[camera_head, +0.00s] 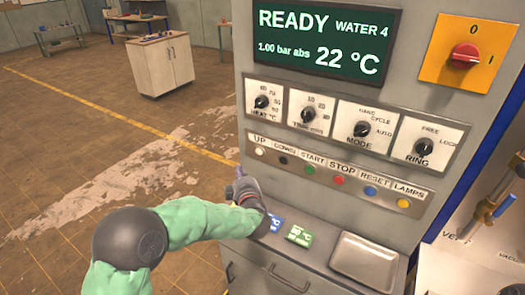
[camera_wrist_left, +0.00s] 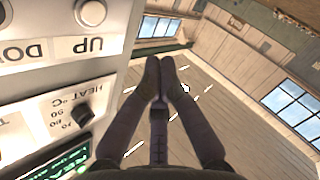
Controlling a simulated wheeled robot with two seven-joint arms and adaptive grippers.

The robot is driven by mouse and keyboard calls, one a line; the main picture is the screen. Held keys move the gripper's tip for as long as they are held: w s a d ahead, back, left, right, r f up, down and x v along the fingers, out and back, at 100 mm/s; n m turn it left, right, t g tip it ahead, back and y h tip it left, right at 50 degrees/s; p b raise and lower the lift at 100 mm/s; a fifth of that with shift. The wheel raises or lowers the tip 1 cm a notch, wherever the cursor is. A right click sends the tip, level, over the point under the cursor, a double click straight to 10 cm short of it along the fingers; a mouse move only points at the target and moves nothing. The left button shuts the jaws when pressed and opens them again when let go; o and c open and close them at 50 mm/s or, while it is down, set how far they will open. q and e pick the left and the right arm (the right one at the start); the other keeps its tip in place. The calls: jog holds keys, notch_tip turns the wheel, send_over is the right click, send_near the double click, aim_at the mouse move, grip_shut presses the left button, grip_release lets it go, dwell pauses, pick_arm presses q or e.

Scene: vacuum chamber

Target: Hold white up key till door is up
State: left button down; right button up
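The white UP key (camera_head: 260,151) is the leftmost in the key row on the grey control panel. The door cannot be made out in either view. My right gripper is not in view.
The key row continues with the black DOWN key (camera_head: 283,160) and several coloured keys. Above are dials and a display (camera_head: 325,40) reading READY. A metal tray (camera_head: 364,262) and small cards lie on the ledge below. Open floor (camera_head: 90,130) lies to the left.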

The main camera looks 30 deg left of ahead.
aim_at(259, 152)
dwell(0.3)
pick_arm(q)
jog(key=shift+w+d, duration=0.2)
jog(key=shift+w, duration=2)
jog(key=shift+w+d, duration=0.15)
jog(key=shift+w, duration=2)
jog(key=shift+w, duration=0.15)
jog(key=shift+w, duration=0.3)
